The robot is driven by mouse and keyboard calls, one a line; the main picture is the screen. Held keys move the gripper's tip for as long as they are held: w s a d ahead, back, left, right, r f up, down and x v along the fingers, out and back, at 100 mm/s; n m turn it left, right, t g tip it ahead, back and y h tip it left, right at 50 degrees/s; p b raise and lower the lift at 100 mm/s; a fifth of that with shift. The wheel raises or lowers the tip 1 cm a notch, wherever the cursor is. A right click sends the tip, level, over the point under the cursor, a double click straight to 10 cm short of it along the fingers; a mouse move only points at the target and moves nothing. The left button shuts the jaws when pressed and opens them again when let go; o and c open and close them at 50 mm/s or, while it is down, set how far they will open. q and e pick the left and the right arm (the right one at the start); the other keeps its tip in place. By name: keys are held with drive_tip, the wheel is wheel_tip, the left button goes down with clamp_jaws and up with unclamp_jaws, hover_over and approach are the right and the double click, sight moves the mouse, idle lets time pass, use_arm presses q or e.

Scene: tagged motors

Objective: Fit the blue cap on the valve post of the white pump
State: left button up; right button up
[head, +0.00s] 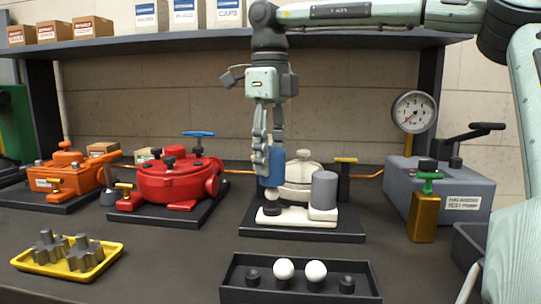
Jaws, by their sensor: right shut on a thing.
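The white pump (298,191) sits on a dark base plate at the middle of the bench, with a grey cylinder at its right side. My right gripper (268,164) comes down from above and is shut on the blue cap (276,168). The cap is upright over the front left part of the white pump. I cannot tell whether the cap touches the pump, and the valve post is hidden or not clear. My left gripper is out of view.
A red pump (170,180) and an orange pump (68,176) stand left. A grey test pump (450,188) with a gauge and a brass valve block (424,217) stand right. A black tray (300,299) with knobs and a yellow tray (103,262) are in front. A shelf (330,43) runs behind.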

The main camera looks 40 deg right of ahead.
sight(271, 188)
drive_tip(key=shift+f+b, duration=1.55)
drive_tip(key=shift+f, duration=1.55)
drive_tip(key=o, duration=1.1)
drive_tip(key=shift+o, duration=0.2)
drive_tip(key=shift+r, duration=0.15)
wheel_tip(271, 188, up, 6)
drive_tip(key=p, duration=0.6)
wheel_tip(271, 188, up, 12)
